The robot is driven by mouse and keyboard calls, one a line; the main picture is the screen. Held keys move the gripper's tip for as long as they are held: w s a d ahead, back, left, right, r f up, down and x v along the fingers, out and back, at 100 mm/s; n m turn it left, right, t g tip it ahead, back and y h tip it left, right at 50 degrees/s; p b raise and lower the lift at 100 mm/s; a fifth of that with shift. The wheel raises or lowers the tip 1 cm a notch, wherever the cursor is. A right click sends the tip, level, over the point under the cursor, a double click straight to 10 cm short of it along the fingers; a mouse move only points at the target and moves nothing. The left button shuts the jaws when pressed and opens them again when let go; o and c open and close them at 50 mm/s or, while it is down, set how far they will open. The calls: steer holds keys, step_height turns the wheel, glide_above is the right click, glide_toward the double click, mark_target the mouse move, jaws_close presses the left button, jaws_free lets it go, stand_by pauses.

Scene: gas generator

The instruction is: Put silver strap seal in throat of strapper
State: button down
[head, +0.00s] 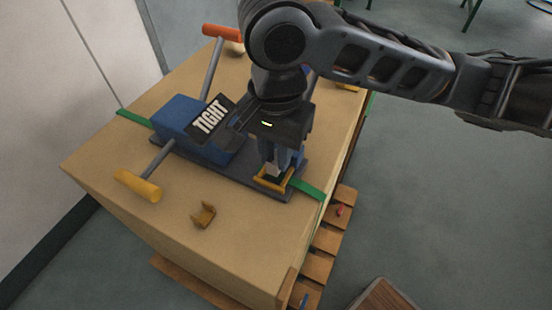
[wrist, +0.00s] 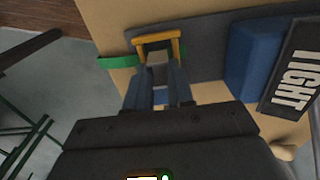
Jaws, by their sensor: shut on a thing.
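The strapper (head: 193,127) has a blue body, a "TIGHT" label and a dark base plate, and lies on top of a large carton. Its throat is a yellow frame (head: 273,181) at the near right end, also at the top of the wrist view (wrist: 158,43). My gripper (head: 276,168) points down right at this frame. It is shut on the small silver strap seal (wrist: 157,58), which shows between the fingertips in the wrist view. The seal is at or just above the frame; I cannot tell whether it rests inside. In the head view the fingers mostly hide it.
A brass-coloured seal (head: 203,216) lies on the carton (head: 120,180) in front of the strapper. A green strap (head: 308,189) runs beneath the strapper. Yellow (head: 138,186) and orange (head: 222,33) handles stick out. A wooden pallet (head: 318,262) lies under the carton.

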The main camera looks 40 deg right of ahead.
mark_target(276, 158)
steer(key=shift+f, duration=0.95)
steer(key=shift+f, duration=0.1)
steer(key=c, duration=1)
jaws_free()
step_height(276, 158, up, 12)
steer(key=p, duration=0.3)
